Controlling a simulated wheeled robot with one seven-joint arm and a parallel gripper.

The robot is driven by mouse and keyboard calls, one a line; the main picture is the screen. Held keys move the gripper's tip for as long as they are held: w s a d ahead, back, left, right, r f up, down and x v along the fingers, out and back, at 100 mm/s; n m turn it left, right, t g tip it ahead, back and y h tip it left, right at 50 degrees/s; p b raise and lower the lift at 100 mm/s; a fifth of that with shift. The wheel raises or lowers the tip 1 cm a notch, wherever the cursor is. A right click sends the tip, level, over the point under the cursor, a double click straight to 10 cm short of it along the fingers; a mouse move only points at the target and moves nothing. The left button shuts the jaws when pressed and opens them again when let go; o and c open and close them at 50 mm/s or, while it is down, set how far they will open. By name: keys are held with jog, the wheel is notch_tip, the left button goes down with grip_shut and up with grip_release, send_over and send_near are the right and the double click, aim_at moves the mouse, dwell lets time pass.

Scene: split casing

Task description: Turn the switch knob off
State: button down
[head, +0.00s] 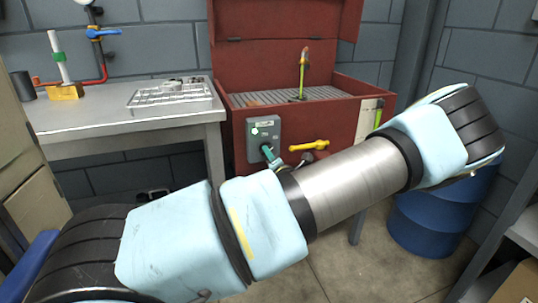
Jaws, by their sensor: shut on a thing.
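A grey switch box (262,130) is fixed to the front of the red tub, with a pale label near its top. The teal switch knob (268,153) sticks out from its lower part, tilted down to the right. Only a small part of my gripper (279,166) shows at the knob's lower end. It is shut on the knob. My own arm hides the rest of the gripper, and I cannot read the switch markings.
A yellow valve handle (309,146) sits close to the right of the knob. The red tub (350,112) has its lid raised. A grey table (130,125) with a wire tray (170,94) stands left. A blue drum (435,215) stands right.

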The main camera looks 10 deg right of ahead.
dwell(0.4)
jog(key=shift+n+p, duration=4.3)
jog(key=shift+n, duration=1.6)
jog(key=c, duration=0.9)
grip_release()
jog(key=shift+o, duration=0.2)
jog(key=s+d+b, duration=0.1)
jog(key=s, duration=0.9)
jog(key=shift+s+d+b, duration=0.2)
jog(key=shift+s+b, duration=0.1)
jog(key=shift+s, duration=0.05)
